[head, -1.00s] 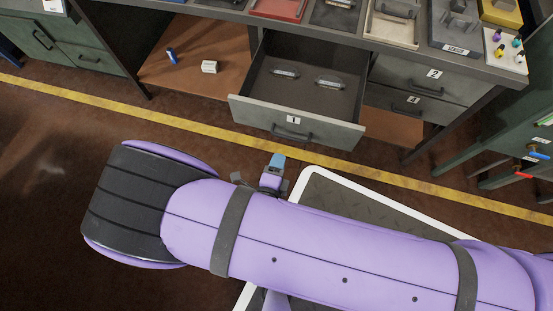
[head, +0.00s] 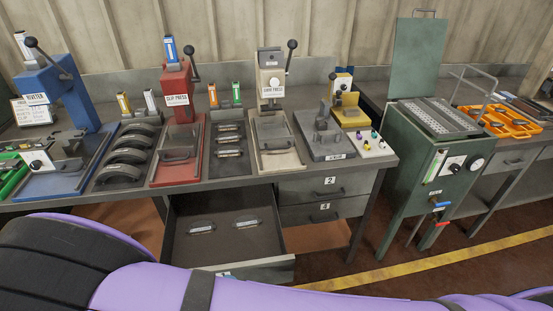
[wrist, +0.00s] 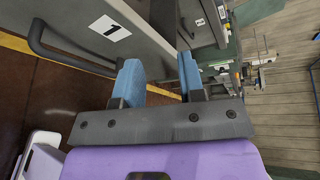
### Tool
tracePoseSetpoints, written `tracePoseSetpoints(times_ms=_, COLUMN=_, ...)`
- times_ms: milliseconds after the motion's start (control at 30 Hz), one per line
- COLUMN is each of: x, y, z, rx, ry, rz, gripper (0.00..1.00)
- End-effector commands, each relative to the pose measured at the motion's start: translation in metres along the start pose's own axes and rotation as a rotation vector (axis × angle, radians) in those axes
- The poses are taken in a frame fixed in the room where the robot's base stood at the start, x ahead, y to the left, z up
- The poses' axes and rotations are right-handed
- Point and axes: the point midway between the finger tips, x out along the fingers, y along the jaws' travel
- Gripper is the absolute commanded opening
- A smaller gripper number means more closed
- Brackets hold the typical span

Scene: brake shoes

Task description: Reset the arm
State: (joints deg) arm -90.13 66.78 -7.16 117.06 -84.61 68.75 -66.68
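My purple arm crosses the bottom of the head view, and my gripper itself is out of that view. In the wrist view my gripper (wrist: 157,82) has two blue finger pads standing apart with nothing between them. It is close to the grey front of the open drawer marked 1 (wrist: 128,45), with the drawer's dark handle (wrist: 60,55) to the left. In the head view the open drawer (head: 240,270) holds two small metal parts, a left one (head: 201,228) and a right one (head: 246,222).
The workbench carries a blue riveter (head: 58,95), a red clip press (head: 178,100), a white-labelled press (head: 271,90) and a tray of curved brake shoes (head: 125,170). Drawers 2 (head: 325,185) and 4 (head: 325,209) are shut. A green cabinet (head: 425,165) stands right. Floor is free beyond the yellow line (head: 420,262).

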Motion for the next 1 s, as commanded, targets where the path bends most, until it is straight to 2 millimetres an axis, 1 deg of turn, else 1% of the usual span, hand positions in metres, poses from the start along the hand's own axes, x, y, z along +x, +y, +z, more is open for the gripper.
tracePoseSetpoints(times_ms=33, x=0.010, y=-0.022, z=0.006, rx=0.081, ry=0.060, rz=-0.008, gripper=0.36)
tracePoseSetpoints(times_ms=67, x=0.015, y=-0.035, z=0.008, rx=0.128, ry=0.095, rz=-0.013, gripper=0.36)
tracePoseSetpoints(times_ms=100, x=0.022, y=-0.051, z=0.009, rx=0.190, ry=0.141, rz=-0.022, gripper=0.36)
tracePoseSetpoints(times_ms=167, x=0.031, y=-0.075, z=0.011, rx=0.285, ry=0.210, rz=-0.038, gripper=0.36)
tracePoseSetpoints(times_ms=200, x=0.037, y=-0.091, z=0.011, rx=0.349, ry=0.254, rz=-0.049, gripper=0.36)
tracePoseSetpoints(times_ms=267, x=0.046, y=-0.115, z=0.010, rx=0.444, ry=0.321, rz=-0.067, gripper=0.36)
tracePoseSetpoints(times_ms=333, x=0.056, y=-0.143, z=0.007, rx=0.555, ry=0.397, rz=-0.091, gripper=0.36)
tracePoseSetpoints(times_ms=400, x=0.065, y=-0.171, z=0.003, rx=0.666, ry=0.471, rz=-0.119, gripper=0.36)
tracePoseSetpoints(times_ms=467, x=0.071, y=-0.195, z=-0.001, rx=0.762, ry=0.533, rz=-0.144, gripper=0.36)
tracePoseSetpoints(times_ms=500, x=0.075, y=-0.211, z=-0.006, rx=0.826, ry=0.574, rz=-0.163, gripper=0.36)
tracePoseSetpoints(times_ms=567, x=0.081, y=-0.234, z=-0.012, rx=0.923, ry=0.633, rz=-0.190, gripper=0.36)
tracePoseSetpoints(times_ms=600, x=0.084, y=-0.249, z=-0.016, rx=0.987, ry=0.672, rz=-0.211, gripper=0.36)
tracePoseSetpoints(times_ms=733, x=0.091, y=-0.296, z=-0.035, rx=1.196, ry=0.795, rz=-0.284, gripper=0.36)
tracePoseSetpoints(times_ms=867, x=0.093, y=-0.341, z=-0.055, rx=1.406, ry=0.908, rz=-0.363, gripper=0.36)
tracePoseSetpoints(times_ms=1000, x=0.091, y=-0.386, z=-0.079, rx=1.631, ry=1.021, rz=-0.458, gripper=0.36)
